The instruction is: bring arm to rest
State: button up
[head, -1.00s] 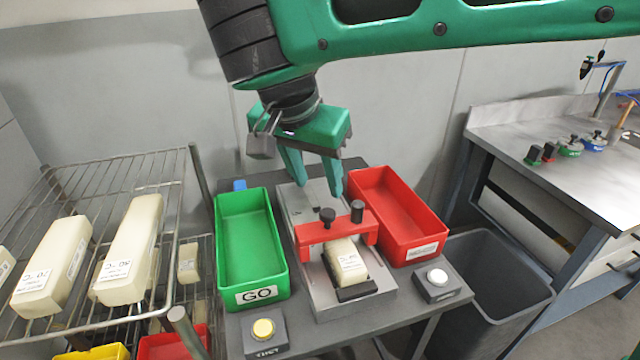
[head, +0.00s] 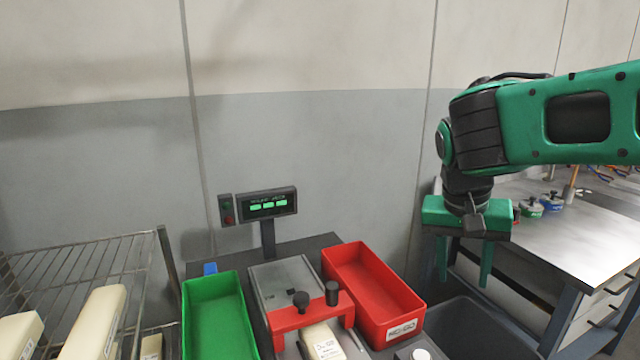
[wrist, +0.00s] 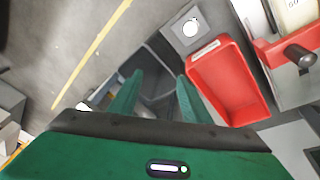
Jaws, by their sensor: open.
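My gripper (head: 464,272) is a green two-finger gripper, open and empty. In the head view it hangs fingers down to the right of the red NO-GO bin (head: 372,290), above the dark waste bin (head: 480,325). In the wrist view the two fingers (wrist: 155,97) stand apart with nothing between them, and the waste bin (wrist: 152,75) lies beneath. My arm reaches in from the right edge of the head view.
A green bin (head: 216,318) and a gauge fixture with a red bridge (head: 312,316) holding a cream block (head: 322,342) stand left of the red bin. A display (head: 268,203) stands behind. A wire rack (head: 95,262) is far left, a steel bench (head: 575,225) right.

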jog(key=s+d+f+g+y, duration=0.1)
jog(key=s+d+f, duration=0.3)
jog(key=s+d, duration=0.75)
jog(key=s+d+f+y, duration=0.1)
jog(key=s+d+f, duration=0.1)
jog(key=s, duration=0.2)
jog(key=s+d+f+m+y, duration=0.1)
jog(key=s+d+f, duration=0.1)
jog(key=s, duration=0.2)
jog(key=shift+s+f+g, duration=0.2)
jog(key=shift+f+g, duration=0.05)
jog(key=shift+g, duration=0.05)
jog(key=shift+w+f, duration=0.25)
jog(key=shift+w, duration=0.4)
jog(key=shift+a, duration=0.1)
